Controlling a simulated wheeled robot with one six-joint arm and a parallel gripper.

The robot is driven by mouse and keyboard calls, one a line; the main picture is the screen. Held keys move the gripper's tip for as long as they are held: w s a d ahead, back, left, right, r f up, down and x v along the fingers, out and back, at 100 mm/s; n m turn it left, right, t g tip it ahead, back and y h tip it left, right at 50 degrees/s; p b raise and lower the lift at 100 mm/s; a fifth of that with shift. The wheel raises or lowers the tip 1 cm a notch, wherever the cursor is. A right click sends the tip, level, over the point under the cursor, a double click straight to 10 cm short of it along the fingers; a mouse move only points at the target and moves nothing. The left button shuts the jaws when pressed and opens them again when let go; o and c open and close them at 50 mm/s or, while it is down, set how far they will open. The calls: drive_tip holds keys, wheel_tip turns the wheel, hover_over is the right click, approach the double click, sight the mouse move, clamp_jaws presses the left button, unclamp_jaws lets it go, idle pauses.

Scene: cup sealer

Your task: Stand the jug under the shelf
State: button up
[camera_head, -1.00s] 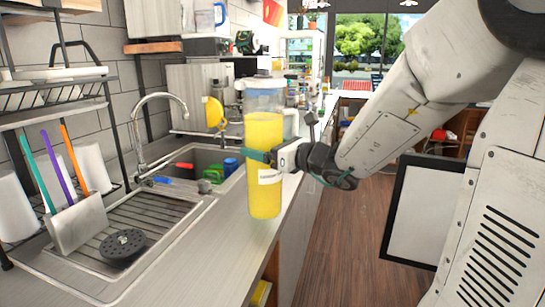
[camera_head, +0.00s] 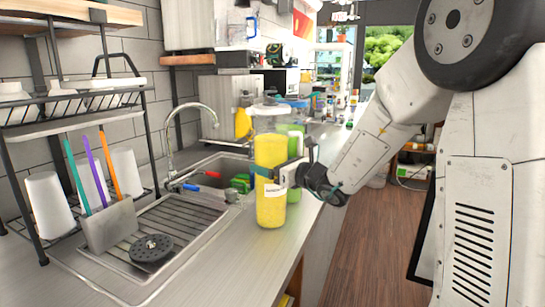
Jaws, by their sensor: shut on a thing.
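The jug (camera_head: 270,205) is tall and clear, filled with yellow liquid, with a pale lid and a white label. It is upright at the counter's front edge, right of the sink; I cannot tell whether its base touches the counter. My gripper (camera_head: 276,174) is shut on the jug from the right, with a teal finger across its side. A wooden shelf (camera_head: 187,59) is on the wall behind the sink. A wire rack with shelves (camera_head: 75,127) stands at the left. I cannot tell which shelf the task means.
The sink (camera_head: 215,170) with a curved tap (camera_head: 190,108) lies left of the jug. A holder with colored sticks (camera_head: 110,226) and a black strainer disc (camera_head: 152,249) are on the drainboard. The counter (camera_head: 225,262) in front is bare. A green container (camera_head: 296,140) shows behind the jug.

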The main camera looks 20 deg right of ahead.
drive_tip(key=shift+f, duration=0.1)
idle(0.3)
drive_tip(key=o, duration=1.8)
drive_tip(key=shift+f, duration=0.15)
drive_tip(key=shift+o, duration=0.2)
